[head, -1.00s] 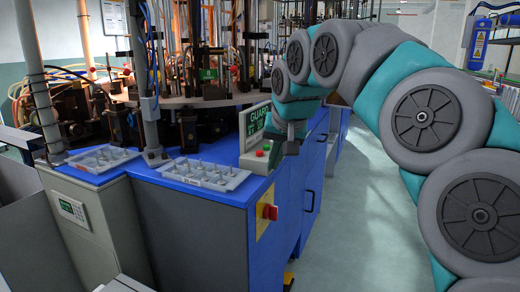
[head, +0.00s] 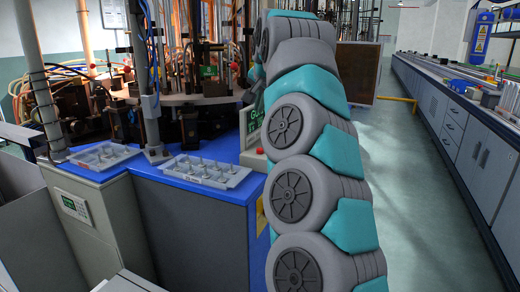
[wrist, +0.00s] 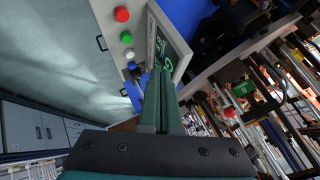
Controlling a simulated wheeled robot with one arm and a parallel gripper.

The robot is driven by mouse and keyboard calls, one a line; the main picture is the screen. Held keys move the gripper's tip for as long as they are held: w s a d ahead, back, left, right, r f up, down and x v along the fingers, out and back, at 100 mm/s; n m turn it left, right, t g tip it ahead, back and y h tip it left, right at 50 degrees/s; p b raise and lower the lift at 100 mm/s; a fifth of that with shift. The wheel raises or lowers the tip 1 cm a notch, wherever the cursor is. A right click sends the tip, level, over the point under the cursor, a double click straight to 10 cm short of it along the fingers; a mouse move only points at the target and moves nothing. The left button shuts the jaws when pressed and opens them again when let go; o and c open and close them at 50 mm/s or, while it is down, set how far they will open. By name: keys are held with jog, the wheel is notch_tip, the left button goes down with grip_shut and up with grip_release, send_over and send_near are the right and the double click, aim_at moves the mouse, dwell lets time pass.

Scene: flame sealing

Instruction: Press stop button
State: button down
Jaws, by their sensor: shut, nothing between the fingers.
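A grey control box (wrist: 108,25) carries a red button (wrist: 121,13), a green button (wrist: 126,37) and a white button (wrist: 129,53) in a row in the wrist view. In the head view a sliver of red button (head: 262,150) shows at the left edge of my arm. My gripper (wrist: 161,72) is shut and empty, its teal fingers pointing up the wrist picture, to the right of and below the buttons. It looks apart from them, but the depth gap is hard to judge. In the head view my arm hides most of the box and I cannot make out the fingers.
A display with green lettering (wrist: 172,50) stands beside the buttons, close to my fingers. Two trays with pegs (head: 205,172) (head: 102,156) lie on the blue-topped machine cabinet (head: 190,215). Open floor (head: 420,200) lies to the right, before a long workbench (head: 470,140).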

jog(key=shift+f, duration=0.1)
jog(key=b, duration=0.6)
send_over(260, 155)
notch_tip(260, 155, down, 7)
jog(key=shift+f, duration=0.2)
jog(key=shift+f+b, duration=0.65)
jog(key=shift+f, duration=0.1)
dwell(1.1)
jog(key=shift+f+b, duration=0.3)
jog(key=shift+b, duration=0.2)
jog(key=shift+f+b, duration=0.5)
jog(key=shift+b, duration=0.1)
dwell(0.7)
jog(key=shift+r, duration=0.15)
jog(key=shift+r+p, duration=0.7)
jog(key=shift+r, duration=0.1)
